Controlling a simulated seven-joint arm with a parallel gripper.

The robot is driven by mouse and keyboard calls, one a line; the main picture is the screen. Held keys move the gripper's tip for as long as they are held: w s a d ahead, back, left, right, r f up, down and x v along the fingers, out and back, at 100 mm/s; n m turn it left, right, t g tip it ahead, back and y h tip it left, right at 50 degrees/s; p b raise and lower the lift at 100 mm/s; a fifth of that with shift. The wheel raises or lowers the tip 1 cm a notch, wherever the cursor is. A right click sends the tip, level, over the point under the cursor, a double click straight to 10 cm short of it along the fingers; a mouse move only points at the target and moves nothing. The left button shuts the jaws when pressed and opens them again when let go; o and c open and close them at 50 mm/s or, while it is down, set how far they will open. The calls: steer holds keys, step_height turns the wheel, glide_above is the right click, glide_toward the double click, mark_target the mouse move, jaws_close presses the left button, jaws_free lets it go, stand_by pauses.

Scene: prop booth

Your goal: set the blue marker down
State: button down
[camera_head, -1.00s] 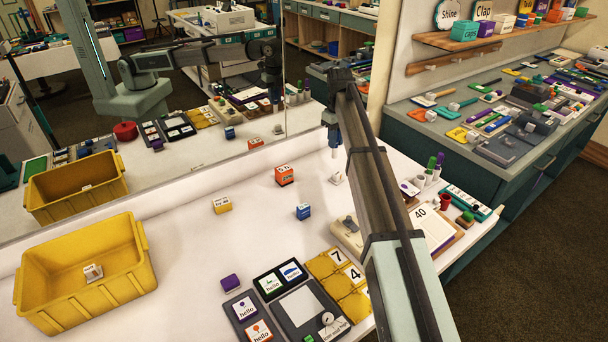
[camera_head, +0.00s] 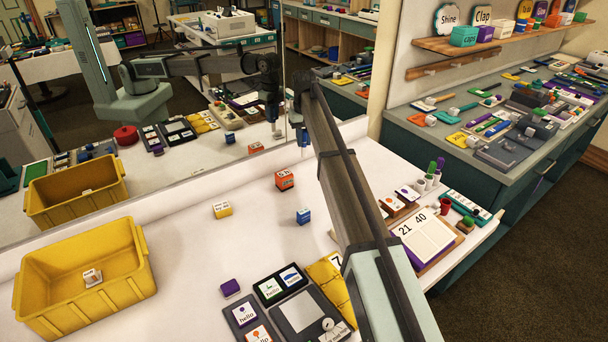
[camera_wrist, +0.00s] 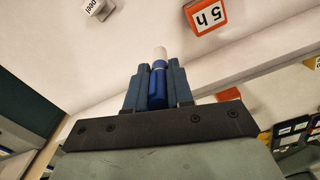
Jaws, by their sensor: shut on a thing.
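The blue marker (camera_wrist: 157,90) has a blue body and a white end. In the wrist view it sits between the two fingers of my gripper (camera_wrist: 158,68), which is shut on it. The white end sticks out past the fingertips.
An orange block (camera_head: 285,180), a blue block (camera_head: 303,215) and a yellow-white block (camera_head: 221,210) stand on the table (camera_head: 185,250). A yellow bin (camera_head: 140,285) holds a small white block. Trays lie in front; upright markers (camera_head: 431,170) stand right. A mirror runs behind.

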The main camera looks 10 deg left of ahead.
step_height(320, 180, down, 10)
steer(key=shift+r, duration=0.1)
stand_by(0.4)
steer(key=c, duration=1)
jaws_free()
step_height(320, 180, up, 12)
steer(key=shift+r, duration=0.1)
